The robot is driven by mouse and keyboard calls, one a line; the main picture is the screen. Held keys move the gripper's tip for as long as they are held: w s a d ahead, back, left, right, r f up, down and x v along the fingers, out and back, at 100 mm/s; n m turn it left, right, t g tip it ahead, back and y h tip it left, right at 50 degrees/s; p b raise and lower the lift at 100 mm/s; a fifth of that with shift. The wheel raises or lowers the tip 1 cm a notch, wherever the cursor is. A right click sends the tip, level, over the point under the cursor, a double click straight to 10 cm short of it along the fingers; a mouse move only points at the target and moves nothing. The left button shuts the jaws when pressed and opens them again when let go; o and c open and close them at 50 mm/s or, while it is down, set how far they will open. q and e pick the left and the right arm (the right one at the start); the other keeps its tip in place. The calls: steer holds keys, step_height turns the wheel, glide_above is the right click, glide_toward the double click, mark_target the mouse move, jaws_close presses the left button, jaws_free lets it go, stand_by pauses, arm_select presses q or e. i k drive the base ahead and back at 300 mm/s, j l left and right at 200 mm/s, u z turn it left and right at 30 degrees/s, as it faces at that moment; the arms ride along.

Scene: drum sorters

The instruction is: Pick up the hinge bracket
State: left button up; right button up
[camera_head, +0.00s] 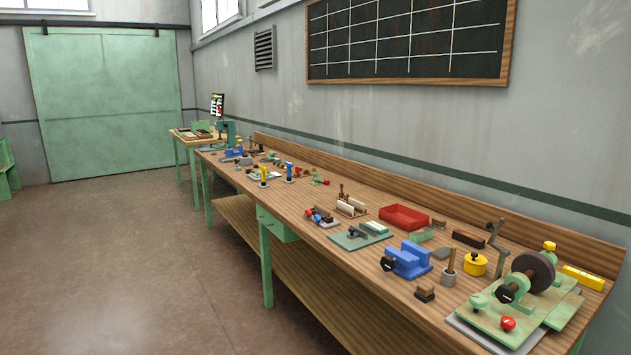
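A long wooden workbench (322,268) with green legs runs along the right wall, with many small parts on its top. I cannot tell for certain which part is the hinge bracket; the small parts toward the far end are too small to make out. A green mat (345,243) near the middle carries small grey and pale pieces. A small grey piece (441,254) lies beside the blue vise (408,261). Neither of my grippers is in view.
A red tray (404,217), a yellow container (475,264) and a green-based machine with a dark wheel (534,271) stand on the near half. A smaller table (184,137) stands beyond. The floor (130,260) at left is clear.

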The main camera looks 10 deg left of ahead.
mark_target(317, 179)
steer(key=i+j+u, duration=0.15)
steer(key=i+u, duration=0.3)
steer(key=i+j+u, duration=0.35)
steer(key=i, duration=0.25)
steer(key=i+u, duration=0.35)
steer(key=i, duration=0.3)
steer(key=i+l+u, duration=0.15)
steer(key=i+u, duration=0.15)
steer(key=i, duration=0.35)
steer(key=i+j+z, duration=0.1)
steer(key=i, duration=0.9)
steer(key=i+j+z, duration=0.1)
steer(key=i, duration=0.9)
steer(key=i+z, duration=0.4)
steer(key=i+j+z, duration=0.1)
steer(key=z, duration=0.35)
steer(key=i+j+z, duration=0.6)
steer(key=z, duration=0.2)
